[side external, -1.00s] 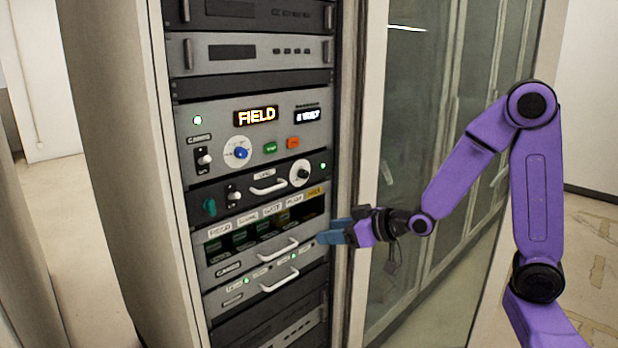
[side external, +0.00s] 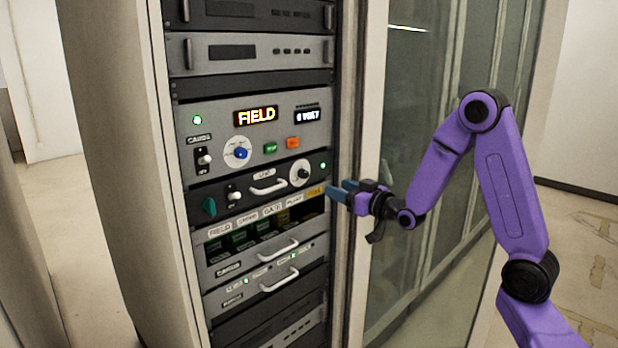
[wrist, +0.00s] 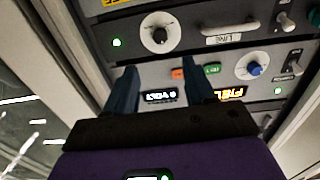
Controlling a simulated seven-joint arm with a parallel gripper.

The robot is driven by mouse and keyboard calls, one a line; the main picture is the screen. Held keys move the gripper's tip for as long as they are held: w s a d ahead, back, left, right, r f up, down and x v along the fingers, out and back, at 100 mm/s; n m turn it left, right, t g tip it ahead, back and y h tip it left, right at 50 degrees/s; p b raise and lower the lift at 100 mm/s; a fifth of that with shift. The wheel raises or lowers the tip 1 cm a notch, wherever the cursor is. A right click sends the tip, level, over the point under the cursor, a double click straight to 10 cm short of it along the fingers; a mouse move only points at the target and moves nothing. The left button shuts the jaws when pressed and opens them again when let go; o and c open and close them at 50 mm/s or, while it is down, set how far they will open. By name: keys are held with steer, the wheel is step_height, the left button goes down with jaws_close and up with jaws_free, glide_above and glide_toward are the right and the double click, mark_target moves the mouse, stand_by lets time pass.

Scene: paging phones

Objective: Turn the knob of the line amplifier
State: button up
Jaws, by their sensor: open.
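The line amplifier (side external: 262,189) is the dark panel labelled LINE in the rack. Its knob (side external: 301,173) is black with a white pointer mark on a round white dial, at the panel's right end. In the wrist view, which shows the rack upside down, the knob (wrist: 160,36) is just beyond the fingertips. My gripper (side external: 336,189) has blue fingers and is to the right of the knob and slightly lower, apart from it. In the wrist view my gripper (wrist: 160,66) is open and empty, with its fingertips spread below the knob.
Above the amplifier is a panel with a blue knob (side external: 240,152), a FIELD display (side external: 256,115) and green and orange buttons. A white handle (side external: 269,188) projects from the amplifier. Below are labelled slots and more handles (side external: 280,281). The rack's right frame (side external: 345,110) is close to my gripper.

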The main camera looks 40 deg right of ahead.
mark_target(306, 175)
steer(key=w, duration=1.2)
steer(key=shift+w+d, duration=0.15)
steer(key=shift+w, duration=0.15)
jaws_close()
